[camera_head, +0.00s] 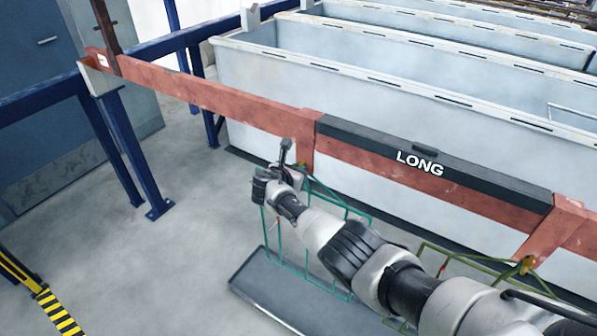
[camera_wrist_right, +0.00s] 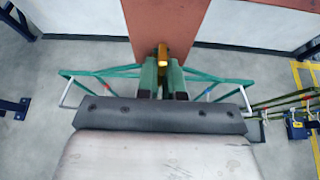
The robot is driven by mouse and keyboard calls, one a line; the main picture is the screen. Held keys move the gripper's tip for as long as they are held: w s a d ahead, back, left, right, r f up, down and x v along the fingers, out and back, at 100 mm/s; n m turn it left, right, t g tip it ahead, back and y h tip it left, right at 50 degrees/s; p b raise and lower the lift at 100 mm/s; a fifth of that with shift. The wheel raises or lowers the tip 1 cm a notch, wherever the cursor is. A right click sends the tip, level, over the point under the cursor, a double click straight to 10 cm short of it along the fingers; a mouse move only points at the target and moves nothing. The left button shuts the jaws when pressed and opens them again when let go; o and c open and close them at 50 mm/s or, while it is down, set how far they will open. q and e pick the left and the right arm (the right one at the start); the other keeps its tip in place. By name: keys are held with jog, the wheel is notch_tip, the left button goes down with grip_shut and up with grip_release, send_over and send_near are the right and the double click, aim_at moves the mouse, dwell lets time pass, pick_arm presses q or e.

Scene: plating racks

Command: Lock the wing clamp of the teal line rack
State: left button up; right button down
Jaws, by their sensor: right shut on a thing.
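The teal line rack (camera_head: 340,200) hangs below the red beam's left hanger, beyond my right arm; its teal bars (camera_wrist_right: 100,71) spread to both sides in the right wrist view. Its wing clamp is a small yellow piece (camera_wrist_right: 162,57) in front of the red hanger plate. My right gripper (camera_wrist_right: 163,72) has its two green-tinted fingers closed around this yellow piece. In the head view the right gripper (camera_head: 292,170) is at the foot of the hanger, and the clamp is mostly hidden there. My left gripper is not in view.
The red beam (camera_head: 210,95) carries a black "LONG" panel (camera_head: 430,165). A second, olive rack (camera_head: 455,258) with a yellow clamp (camera_head: 527,265) hangs at the right. A grey tray (camera_head: 262,290) lies below. White tanks (camera_head: 300,75) stand behind; blue posts (camera_head: 125,150) stand left.

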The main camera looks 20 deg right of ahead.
jog(key=shift+n, duration=0.3)
dwell(0.4)
jog(key=c, duration=1.3)
grip_release()
jog(key=shift+f, duration=0.1)
jog(key=shift+o, duration=0.2)
jog(key=p+v, duration=0.2)
jog(key=v, duration=0.8)
jog(key=shift+a+r, duration=0.25)
jog(key=shift+a, duration=0.1)
